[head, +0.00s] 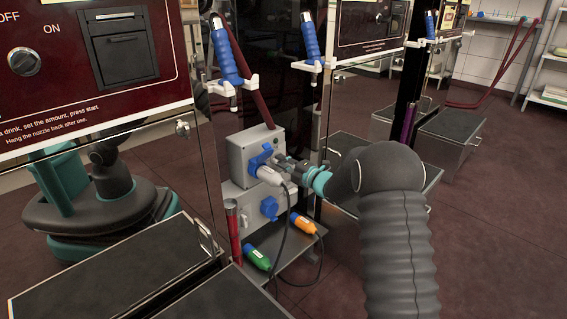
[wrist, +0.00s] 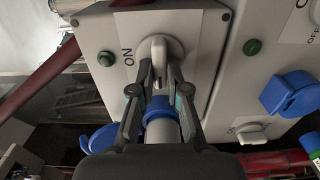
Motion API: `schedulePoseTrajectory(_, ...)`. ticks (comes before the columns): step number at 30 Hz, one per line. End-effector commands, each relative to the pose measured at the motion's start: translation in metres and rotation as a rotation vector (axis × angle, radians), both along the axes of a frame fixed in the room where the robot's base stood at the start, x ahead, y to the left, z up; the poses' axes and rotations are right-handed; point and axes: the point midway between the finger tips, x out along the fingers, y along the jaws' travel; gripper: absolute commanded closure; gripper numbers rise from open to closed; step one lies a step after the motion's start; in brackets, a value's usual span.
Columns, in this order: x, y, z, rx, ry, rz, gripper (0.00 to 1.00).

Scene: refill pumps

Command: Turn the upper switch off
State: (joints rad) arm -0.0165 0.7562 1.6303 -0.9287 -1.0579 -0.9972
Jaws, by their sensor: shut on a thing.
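The upper switch (wrist: 160,45) is a white rotary knob on the grey upper box (head: 247,148), with ON lettering beside it in the wrist view. Its narrow handle lies between the fingertips of my gripper (wrist: 160,76), which is shut on it. In the head view my gripper (head: 284,163) reaches the box from the right and hides the switch. A pale plug (head: 270,176) with a blue collar sits in the blue socket of the upper box, close by my gripper. The collar (wrist: 158,108) shows between the fingers, nearer the wrist camera.
A lower box (head: 244,201) with a blue-lidded socket (head: 269,208) is below. Green (head: 257,258) and orange (head: 302,223) capped items lie on a shelf under it. Dark cables hang in front. Blue nozzles (head: 228,57) hang above. Open floor lies to the right.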

Motion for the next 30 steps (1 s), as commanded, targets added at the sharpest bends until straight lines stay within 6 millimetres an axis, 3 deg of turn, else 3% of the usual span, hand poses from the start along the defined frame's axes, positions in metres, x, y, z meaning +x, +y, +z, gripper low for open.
schedulePoseTrajectory(8,0.0,0.0,-0.001,-0.003,0.0,0.001,1.0)
schedulePoseTrajectory(9,0.0,0.0,-0.001,-0.003,0.0,0.002,0.81)
schedulePoseTrajectory(12,0.0,0.0,-0.001,-0.002,0.001,0.001,0.6)
schedulePoseTrajectory(23,-0.003,-0.004,0.0,-0.001,0.0,-0.001,0.6)
schedulePoseTrajectory(30,-0.028,-0.029,0.0,-0.001,0.001,-0.002,0.6)
